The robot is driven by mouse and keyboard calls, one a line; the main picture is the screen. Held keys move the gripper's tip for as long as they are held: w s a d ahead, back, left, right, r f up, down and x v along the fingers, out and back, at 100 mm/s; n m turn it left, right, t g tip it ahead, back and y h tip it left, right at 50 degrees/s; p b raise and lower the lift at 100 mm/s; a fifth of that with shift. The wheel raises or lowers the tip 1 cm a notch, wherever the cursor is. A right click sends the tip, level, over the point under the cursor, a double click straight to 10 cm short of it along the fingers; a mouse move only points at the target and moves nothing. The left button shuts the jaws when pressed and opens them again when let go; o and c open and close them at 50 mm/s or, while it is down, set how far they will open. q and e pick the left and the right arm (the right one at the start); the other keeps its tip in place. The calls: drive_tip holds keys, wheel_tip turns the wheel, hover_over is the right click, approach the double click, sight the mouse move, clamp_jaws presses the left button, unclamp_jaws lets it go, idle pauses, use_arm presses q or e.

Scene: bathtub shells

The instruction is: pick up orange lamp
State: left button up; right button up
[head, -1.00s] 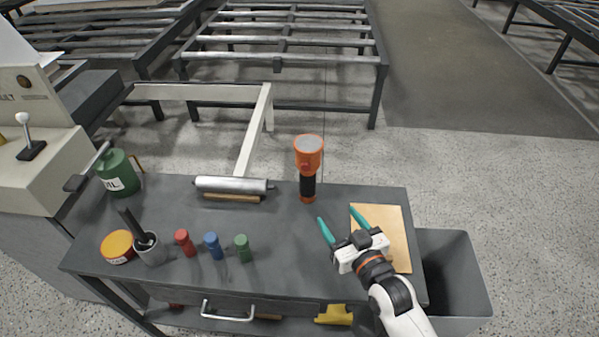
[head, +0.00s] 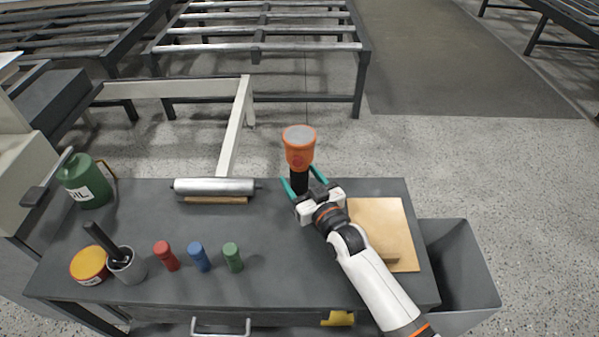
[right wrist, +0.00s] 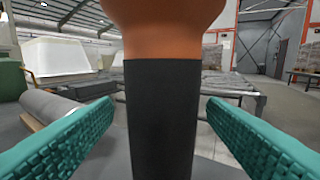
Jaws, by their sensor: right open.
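The orange lamp (head: 299,150) stands upright near the back edge of the dark workbench, with a wide orange head on top and a black grip below. In the right wrist view its black grip (right wrist: 161,115) fills the middle, under the orange head. My right gripper (head: 303,182) is open, with its teal fingers on either side of the black grip. In the right wrist view there is a gap between the grip and each finger. The lamp's lower end is hidden behind the gripper in the head view. My left gripper is not in view.
Left of the lamp lies a metal roller (head: 214,186). Red (head: 166,256), blue (head: 200,257) and green (head: 232,257) cylinders stand nearer the front. A wooden board (head: 392,222) lies under my right forearm. A grey bin (head: 462,262) stands off the right end.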

sight(295, 139)
drive_tip(key=x, duration=0.3)
drive_tip(key=shift+d, duration=0.1)
drive_tip(key=shift+w, duration=0.3)
drive_tip(key=shift+s, duration=0.1)
drive_tip(key=shift+c, duration=0.2)
drive_tip(key=c, duration=1.1)
wheel_tip(295, 139, up, 10)
drive_tip(key=shift+p, duration=0.45)
drive_tip(key=shift+c, duration=0.2)
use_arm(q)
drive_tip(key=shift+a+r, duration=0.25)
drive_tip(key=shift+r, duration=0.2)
